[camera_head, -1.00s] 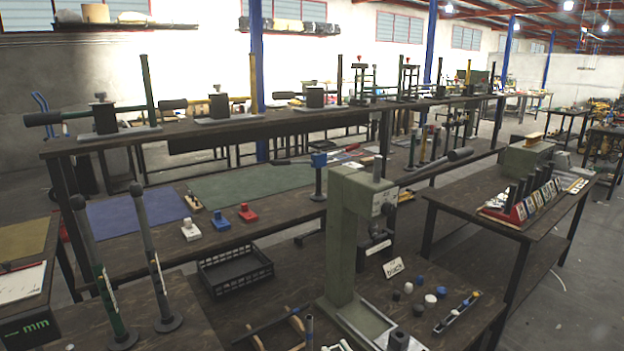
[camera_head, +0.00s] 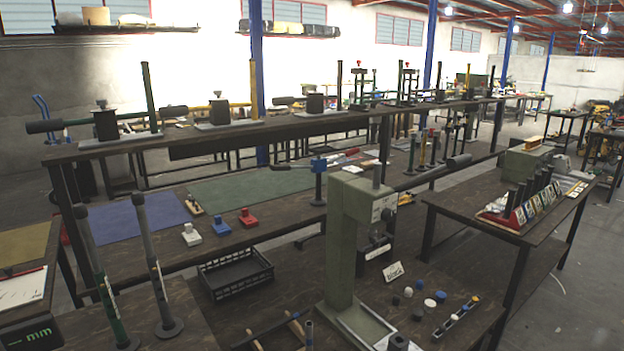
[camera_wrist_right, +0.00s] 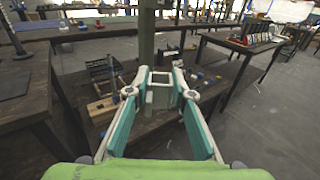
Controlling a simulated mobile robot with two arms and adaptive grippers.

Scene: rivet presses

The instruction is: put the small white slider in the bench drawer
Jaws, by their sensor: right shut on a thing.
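In the right wrist view my right gripper (camera_wrist_right: 160,92) reaches forward with two teal-sided fingers. It is shut on a pale, squarish piece (camera_wrist_right: 160,98) between the fingertips; I cannot tell for sure whether this is the small white slider. A small white block with a knob (camera_head: 191,235) stands on the bench in the head view, beside a blue one (camera_head: 221,226) and a red one (camera_head: 248,218). No drawer can be clearly made out. My left gripper is in neither view.
A tall grey-green press (camera_head: 347,245) stands on the near bench, also behind my fingers in the wrist view (camera_wrist_right: 147,35). A black crate (camera_head: 236,274) is left of it. Several small caps (camera_head: 430,303) and a narrow rail (camera_head: 457,316) lie to its right.

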